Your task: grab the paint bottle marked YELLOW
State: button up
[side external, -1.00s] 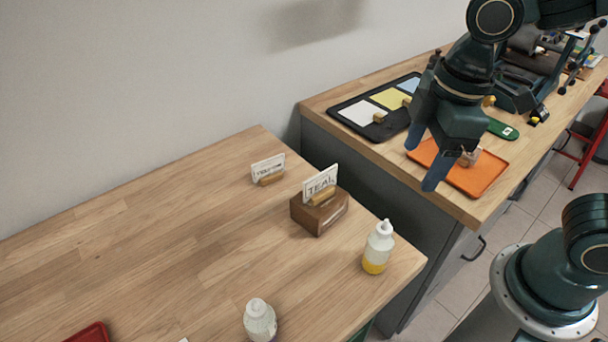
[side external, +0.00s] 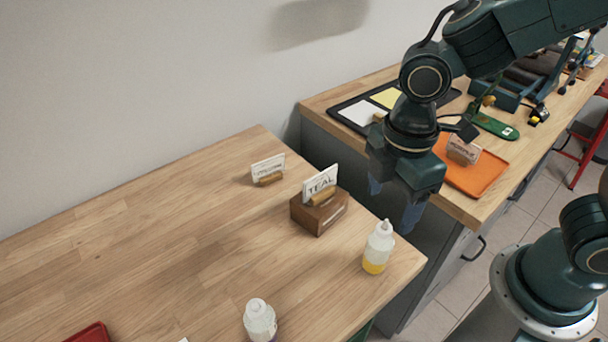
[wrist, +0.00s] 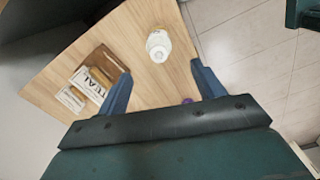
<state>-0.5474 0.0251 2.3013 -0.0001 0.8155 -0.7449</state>
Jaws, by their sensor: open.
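A clear squeeze bottle with a white cap and yellow paint in its bottom (side external: 377,248) stands upright near the right corner of the wooden table. In the wrist view the bottle (wrist: 158,46) shows from above, ahead of and roughly between my fingers. No readable mark shows on it. My gripper (side external: 394,202) is open and empty, pointing down, higher than the bottle and apart from it. Its two blue fingers also show in the wrist view (wrist: 162,84). A second squeeze bottle (side external: 259,322) stands at the front edge of the side view; its paint is mostly cut off.
A wooden block (side external: 320,214) holds a card reading TEAL (side external: 320,184), left of the yellow bottle. A smaller card (side external: 268,168) with unclear lettering stands behind. A red tray (side external: 90,333) lies front left. The back counter carries an orange tray (side external: 484,178). The table's left is clear.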

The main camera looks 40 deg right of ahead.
aim_at(386, 221)
jog(key=shift+f, duration=2.7)
jog(key=shift+d+f, duration=0.2)
jog(key=shift+f, duration=2.4)
jog(key=c, duration=1.1)
jog(key=shift+r, duration=0.2)
notch_tip(386, 221, up, 20)
jog(key=shift+f, duration=0.15)
jog(key=shift+w, duration=0.15)
